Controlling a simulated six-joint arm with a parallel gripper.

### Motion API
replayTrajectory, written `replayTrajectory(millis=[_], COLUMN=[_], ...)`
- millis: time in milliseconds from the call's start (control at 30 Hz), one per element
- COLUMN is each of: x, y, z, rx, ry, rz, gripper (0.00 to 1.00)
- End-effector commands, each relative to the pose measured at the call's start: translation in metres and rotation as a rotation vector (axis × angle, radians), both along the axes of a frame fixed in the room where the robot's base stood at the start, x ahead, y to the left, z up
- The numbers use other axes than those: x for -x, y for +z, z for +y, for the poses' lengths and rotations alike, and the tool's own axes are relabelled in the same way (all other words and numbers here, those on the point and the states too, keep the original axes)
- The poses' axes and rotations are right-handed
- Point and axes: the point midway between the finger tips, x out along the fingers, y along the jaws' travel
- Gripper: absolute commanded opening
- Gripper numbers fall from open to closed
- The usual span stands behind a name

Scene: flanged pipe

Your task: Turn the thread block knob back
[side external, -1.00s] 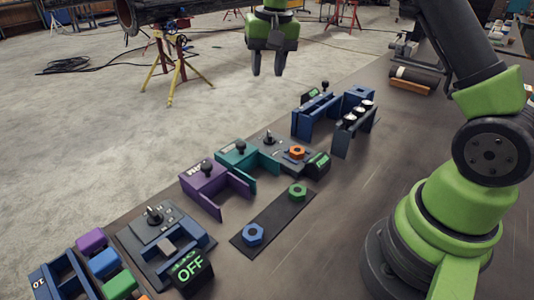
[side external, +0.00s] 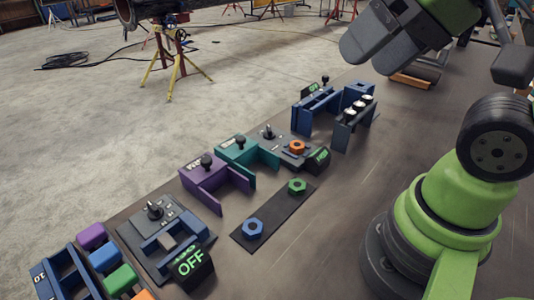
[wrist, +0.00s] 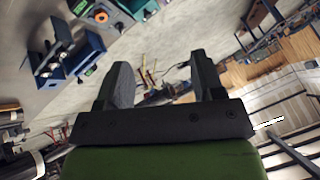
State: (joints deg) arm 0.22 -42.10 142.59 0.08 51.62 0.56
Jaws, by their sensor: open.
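My gripper (side external: 370,52) is high at the upper right of the side external view, tilted, with its grey fingers apart and empty. The wrist view shows its two dark fingers (wrist: 160,65) spread with nothing between them. I cannot tell for sure which station is the thread block. A grey panel (side external: 277,143) carries an upright knob (side external: 268,131), an orange nut (side external: 297,147) and a green-lit display (side external: 318,158). Another panel at lower left has a knob (side external: 154,210) and a display reading OFF (side external: 191,262). My gripper is well away from both. The orange nut also shows in the wrist view (wrist: 88,70).
A purple fixture (side external: 207,178) and a teal fixture (side external: 240,150) have black ball knobs. A dark strip (side external: 275,214) holds a blue nut (side external: 253,229) and a green nut (side external: 297,186). Blue fixtures (side external: 313,112) stand behind.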

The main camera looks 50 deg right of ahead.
Motion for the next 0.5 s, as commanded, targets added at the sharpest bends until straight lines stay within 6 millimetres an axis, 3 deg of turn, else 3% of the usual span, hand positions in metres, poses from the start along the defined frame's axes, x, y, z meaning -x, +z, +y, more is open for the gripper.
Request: replayTrajectory(millis=[167,367,500], x=[-0.03,-0.096,-0.143], y=[0.007,0.004,-0.014], z=[-0.006,-0.028,-0.052], rx=[-0.095,-0.291,-0.428], ry=[-0.15,-0.481,-0.725], rz=[0.081,0.236,0.336], gripper=[0.62,0.62,0.62])
